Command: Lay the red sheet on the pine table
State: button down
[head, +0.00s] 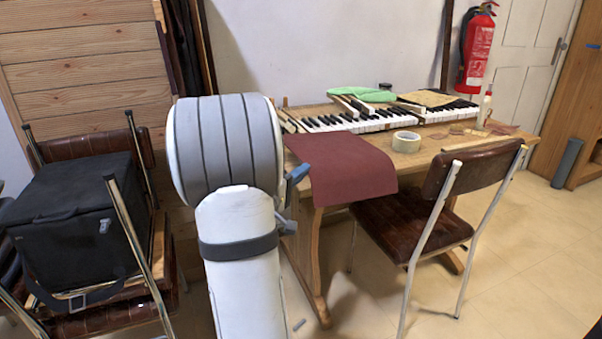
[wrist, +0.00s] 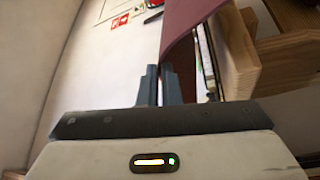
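The red sheet (head: 340,168) is a dark red cloth at the front left of the pine table (head: 432,148). Its back part lies by the piano keys and its front part curves down over the table's front edge. My gripper (head: 300,173) is at the sheet's left edge, partly hidden behind my arm. In the wrist view my gripper's fingers (wrist: 161,84) are close together, and the edge of the red sheet (wrist: 188,28) runs down to them, apparently pinched. The exact contact is hard to see.
A tape roll (head: 406,142) sits right of the sheet, before the piano keyboard (head: 350,121). A green cloth (head: 362,94) lies on the keys. A brown chair (head: 420,215) stands close at the front. Stacked chairs with a black bag (head: 75,215) are at left.

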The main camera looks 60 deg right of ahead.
aim_at(300, 198)
notch_tip(300, 198, down, 4)
jog(key=b, duration=0.3)
jog(key=shift+f+b, duration=0.75)
jog(key=shift+f, duration=0.9)
jog(key=c, duration=1.6)
grip_release()
jog(key=shift+o, duration=0.2)
jog(key=p+v, duration=0.2)
jog(key=v, duration=0.5)
jog(key=shift+a, duration=0.4)
